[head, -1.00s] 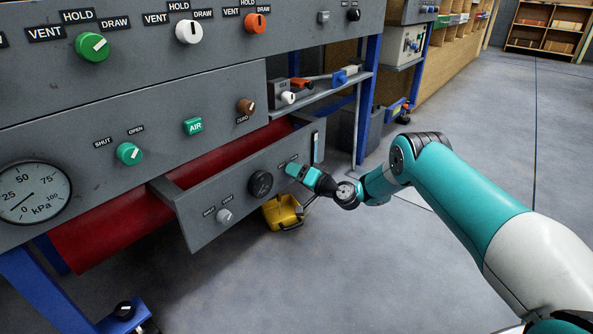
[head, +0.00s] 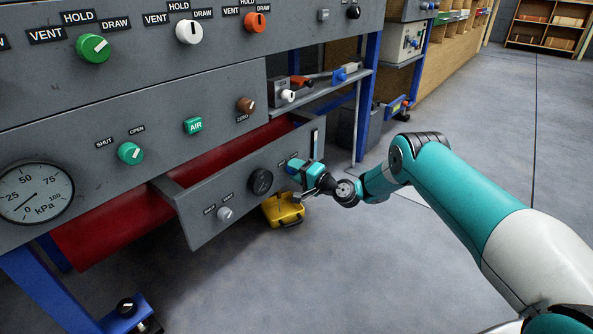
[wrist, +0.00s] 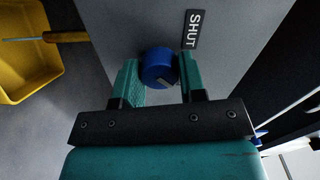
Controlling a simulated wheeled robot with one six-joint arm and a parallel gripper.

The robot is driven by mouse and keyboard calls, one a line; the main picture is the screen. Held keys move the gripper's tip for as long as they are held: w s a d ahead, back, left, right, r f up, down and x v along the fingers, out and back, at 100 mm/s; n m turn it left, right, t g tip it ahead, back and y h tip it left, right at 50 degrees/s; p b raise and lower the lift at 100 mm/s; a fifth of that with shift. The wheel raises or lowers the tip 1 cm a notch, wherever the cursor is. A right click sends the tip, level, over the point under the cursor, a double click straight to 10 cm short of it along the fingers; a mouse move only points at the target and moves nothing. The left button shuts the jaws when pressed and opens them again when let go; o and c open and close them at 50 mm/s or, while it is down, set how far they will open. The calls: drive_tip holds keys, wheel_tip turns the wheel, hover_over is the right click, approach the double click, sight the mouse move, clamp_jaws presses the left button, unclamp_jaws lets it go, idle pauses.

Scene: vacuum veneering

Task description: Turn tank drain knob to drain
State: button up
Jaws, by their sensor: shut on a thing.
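A blue knob (wrist: 158,66) sits on the grey front panel of a pulled-out drawer (head: 195,226). A label reading SHUT (wrist: 194,29) is beside it in the wrist view. A pale mark on the knob's face slants there, partly in shadow. My gripper (wrist: 158,75) has one teal finger on each side of the knob and is shut on it. In the head view my gripper (head: 296,168) is at the right part of the drawer front and hides most of the knob. I cannot read the knob's other label.
A black round dial (head: 261,182) and a grey-white knob (head: 225,214) are left of my gripper on the same panel. A yellow container (head: 283,209) lies on the floor below; it also shows in the wrist view (wrist: 22,50). The floor to the right is clear.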

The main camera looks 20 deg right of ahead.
drive_tip(key=shift+d, duration=0.1)
drive_tip(key=o, duration=0.9)
drive_tip(key=p+v, duration=1.7)
drive_tip(key=p, duration=0.1)
drive_tip(key=shift+s, duration=0.15)
